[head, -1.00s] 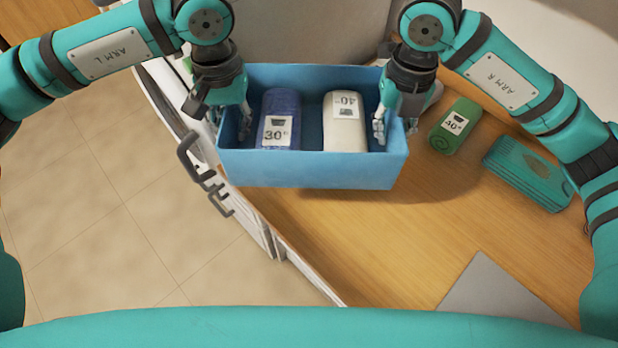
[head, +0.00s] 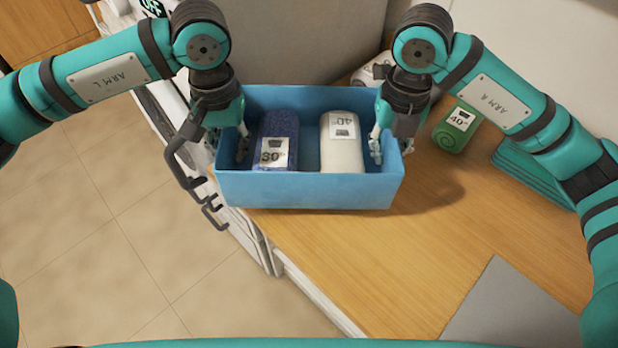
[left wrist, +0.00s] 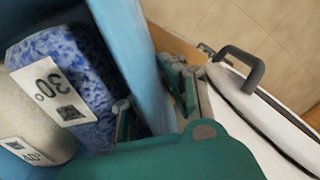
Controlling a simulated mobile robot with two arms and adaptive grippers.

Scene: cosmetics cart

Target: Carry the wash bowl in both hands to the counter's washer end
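The wash bowl (head: 305,190) is a blue rectangular tub in the middle of the head view. It looks level and holds a speckled blue rolled towel marked 30° (head: 278,135) and a white one marked 40° (head: 341,150). My left gripper (head: 228,150) is shut on the bowl's left wall; in the left wrist view its fingers (left wrist: 150,105) lie on both sides of that wall. My right gripper (head: 390,145) is at the right wall, with a finger inside and the outer side partly hidden; it appears shut on it. A shadow lies right of the bowl on the wooden counter (head: 400,265).
A green rolled towel (head: 456,130), a teal folded stack (head: 530,172) and a partly hidden white roll (head: 370,74) lie at the right and back. A grey sheet (head: 510,310) lies nearer. Dark handles (head: 180,160) stick out left of the counter. The counter's front middle is clear.

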